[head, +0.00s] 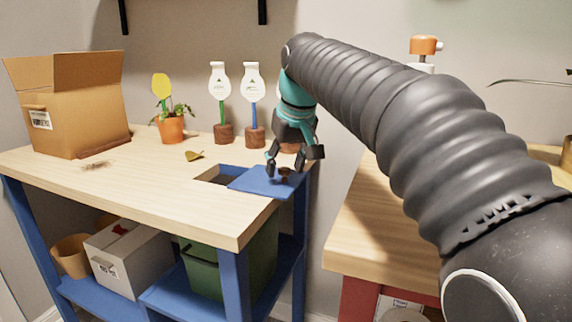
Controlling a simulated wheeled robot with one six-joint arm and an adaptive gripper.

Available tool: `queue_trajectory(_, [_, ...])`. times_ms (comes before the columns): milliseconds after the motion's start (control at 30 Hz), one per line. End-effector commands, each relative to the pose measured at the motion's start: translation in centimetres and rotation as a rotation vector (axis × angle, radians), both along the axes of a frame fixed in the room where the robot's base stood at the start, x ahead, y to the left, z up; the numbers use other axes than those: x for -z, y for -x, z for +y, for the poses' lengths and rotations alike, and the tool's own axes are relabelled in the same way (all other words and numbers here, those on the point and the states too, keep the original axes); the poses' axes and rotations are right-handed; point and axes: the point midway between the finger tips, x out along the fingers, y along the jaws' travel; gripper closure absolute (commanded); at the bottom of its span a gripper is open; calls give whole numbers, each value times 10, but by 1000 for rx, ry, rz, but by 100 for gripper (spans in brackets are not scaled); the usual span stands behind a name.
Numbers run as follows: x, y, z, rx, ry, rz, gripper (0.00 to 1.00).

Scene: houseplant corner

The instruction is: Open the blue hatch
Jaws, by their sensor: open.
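The blue hatch (258,183) is a flat panel at the right front of the light wooden tabletop (135,190). A dark opening (214,176) shows in the tabletop just left of it, so the hatch does not cover the whole hole. A small brown knob (284,173) stands on the right part of the hatch. My gripper (286,168) is open and points down at the knob, with its fingers on either side of it. I cannot tell whether a finger touches the knob.
A cardboard box (75,112), a potted plant (171,128) and two tags (220,95) in brown pots stand at the back. A small yellowish piece (194,155) lies behind the opening. A green bin (202,268) is below. A second table (355,225) stands to the right.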

Motion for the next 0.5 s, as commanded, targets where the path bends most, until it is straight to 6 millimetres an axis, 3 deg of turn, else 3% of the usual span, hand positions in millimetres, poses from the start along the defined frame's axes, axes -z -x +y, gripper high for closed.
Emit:
queue_trajectory(167, [-15,4,-3,1,-1,-3,47])
queue_trajectory(500, [-75,28,-13,-1,-1,-3,47])
